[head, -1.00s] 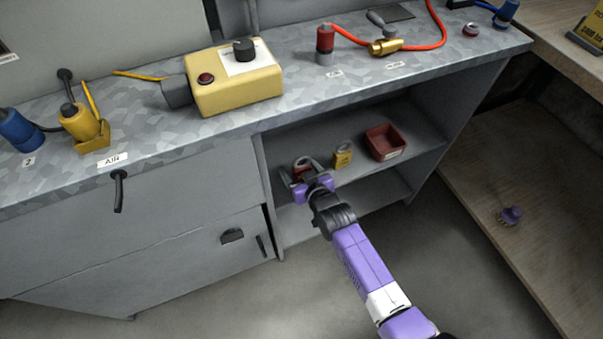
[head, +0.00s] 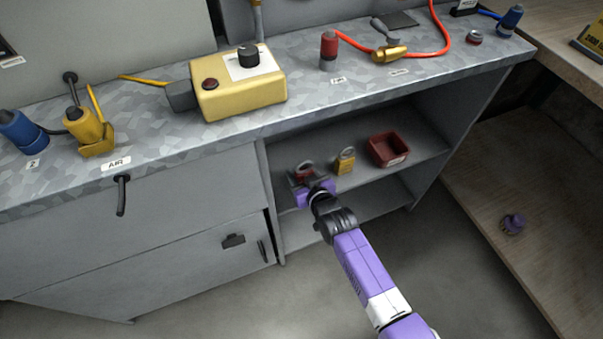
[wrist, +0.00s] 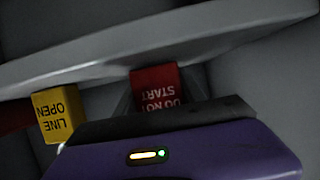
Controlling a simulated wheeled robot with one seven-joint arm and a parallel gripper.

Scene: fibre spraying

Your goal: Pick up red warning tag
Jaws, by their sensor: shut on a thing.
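The red warning tag (wrist: 158,84) shows in the wrist view with upside-down "DO NOT START" lettering, just beyond the dark edge of my gripper (wrist: 165,105). In the head view the red tag (head: 304,174) is at the left of the open shelf under the bench, largely hidden by my gripper (head: 303,180). My gripper is shut on the tag. The fingertips themselves are mostly hidden in both views.
A yellow "LINE OPEN" tag (head: 345,162) stands right of my gripper on the shelf (head: 425,145); it also shows in the wrist view (wrist: 55,115). A red bin (head: 388,150) is farther right. The bench top (head: 185,135) overhangs the shelf.

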